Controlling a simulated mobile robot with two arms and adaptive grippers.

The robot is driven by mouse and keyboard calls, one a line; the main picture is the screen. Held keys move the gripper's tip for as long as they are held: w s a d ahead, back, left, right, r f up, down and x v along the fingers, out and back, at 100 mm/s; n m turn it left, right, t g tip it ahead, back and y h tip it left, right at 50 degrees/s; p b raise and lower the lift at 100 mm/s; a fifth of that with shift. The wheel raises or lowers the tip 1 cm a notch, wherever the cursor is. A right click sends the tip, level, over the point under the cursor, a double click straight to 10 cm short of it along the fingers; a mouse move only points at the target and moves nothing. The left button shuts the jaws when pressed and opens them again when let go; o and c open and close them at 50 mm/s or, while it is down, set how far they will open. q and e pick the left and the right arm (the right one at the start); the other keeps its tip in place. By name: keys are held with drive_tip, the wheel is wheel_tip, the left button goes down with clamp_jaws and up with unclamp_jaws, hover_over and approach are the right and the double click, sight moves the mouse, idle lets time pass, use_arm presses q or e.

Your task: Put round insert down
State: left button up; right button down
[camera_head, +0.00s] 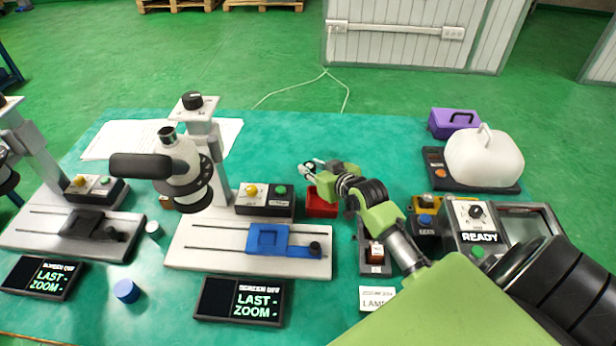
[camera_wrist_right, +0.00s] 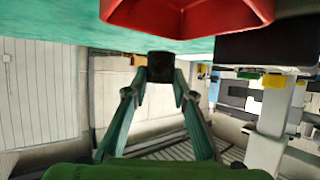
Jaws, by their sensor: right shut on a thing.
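My right gripper (camera_head: 322,168) reaches in from the lower right and hangs over the table, just behind the red tray (camera_head: 322,207). In the right wrist view its two fingers (camera_wrist_right: 160,80) close on a small dark piece (camera_wrist_right: 160,66), which I take for the round insert. Its round shape cannot be made out there, and in the head view it is too small to tell. The red tray also shows in the right wrist view (camera_wrist_right: 190,22), close to the fingertips. My left gripper is not in view.
A microscope (camera_head: 180,170) with a blue slide holder (camera_head: 268,240) stands left of the gripper. A blue cylinder (camera_head: 126,291) and a small grey cylinder (camera_head: 153,229) stand further left. A READY device (camera_head: 478,222) and a white-domed unit (camera_head: 484,158) stand at right. The table behind the gripper is clear.

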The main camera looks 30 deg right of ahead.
drive_tip(key=shift+w+a+f, duration=0.15)
drive_tip(key=shift+w+f, duration=0.45)
drive_tip(key=shift+f, duration=0.75)
drive_tip(key=shift+w+f, duration=0.1)
drive_tip(key=shift+f, duration=0.8)
drive_tip(key=shift+f, duration=0.15)
drive_tip(key=c, duration=1.7)
unclamp_jaws()
drive_tip(key=shift+s, duration=0.1)
